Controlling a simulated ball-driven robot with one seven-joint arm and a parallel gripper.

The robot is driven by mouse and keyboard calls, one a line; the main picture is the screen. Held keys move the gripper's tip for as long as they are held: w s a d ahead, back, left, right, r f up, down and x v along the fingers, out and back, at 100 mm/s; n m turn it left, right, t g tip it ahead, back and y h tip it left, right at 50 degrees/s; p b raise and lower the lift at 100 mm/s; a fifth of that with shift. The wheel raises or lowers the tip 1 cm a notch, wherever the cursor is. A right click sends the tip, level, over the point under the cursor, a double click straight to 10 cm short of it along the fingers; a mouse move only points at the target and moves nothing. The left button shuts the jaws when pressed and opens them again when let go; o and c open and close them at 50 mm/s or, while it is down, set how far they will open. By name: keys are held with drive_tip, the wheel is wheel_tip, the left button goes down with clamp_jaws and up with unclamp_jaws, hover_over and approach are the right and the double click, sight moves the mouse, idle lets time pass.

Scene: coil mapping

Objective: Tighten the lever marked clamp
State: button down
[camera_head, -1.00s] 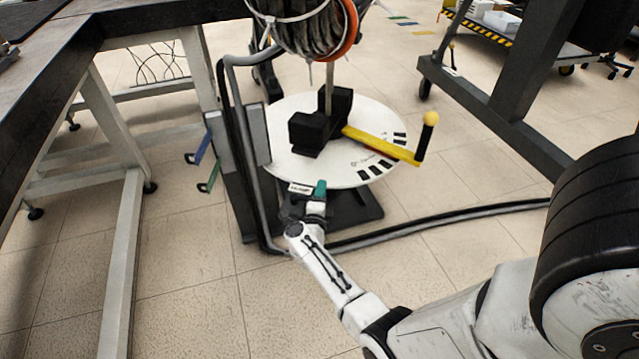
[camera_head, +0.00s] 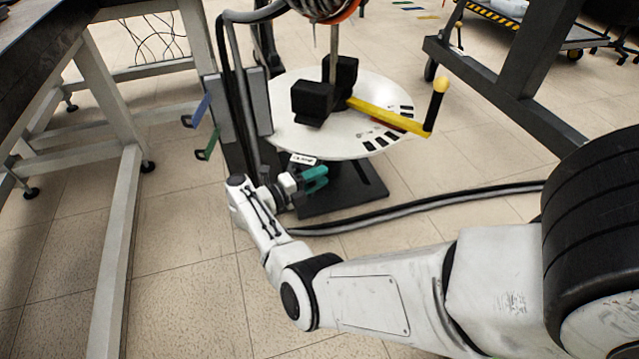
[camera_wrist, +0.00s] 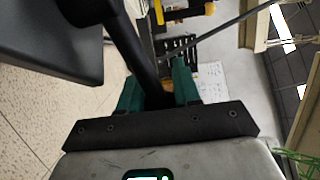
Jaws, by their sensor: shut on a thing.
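My gripper (camera_head: 314,180) has green fingers and is at the front edge of the white round turntable (camera_head: 300,134), just below a small white label (camera_head: 303,159) whose text is too small to read surely. In the wrist view, the green fingers (camera_wrist: 158,92) are shut around a dark rounded bar (camera_wrist: 140,58), which I take to be the clamp lever. In the head view, the lever itself is hidden by my gripper and wrist.
A yellow crank arm (camera_head: 385,114) with an upright black handle and yellow knob (camera_head: 440,84) reaches out over the turntable's right side. Black blocks (camera_head: 315,102) stand on the turntable. Thick cables (camera_head: 430,205) lie on the floor.

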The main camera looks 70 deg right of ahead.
drive_tip(key=shift+w+a+f+m+g+y+b, duration=0.15)
drive_tip(key=shift+a+m+g+y+b, duration=0.15)
drive_tip(key=shift+m+g+y+b, duration=0.25)
drive_tip(key=c, duration=1.2)
unclamp_jaws()
drive_tip(key=shift+o, duration=0.2)
drive_tip(key=b+v, duration=0.2)
drive_tip(key=v, duration=0.9)
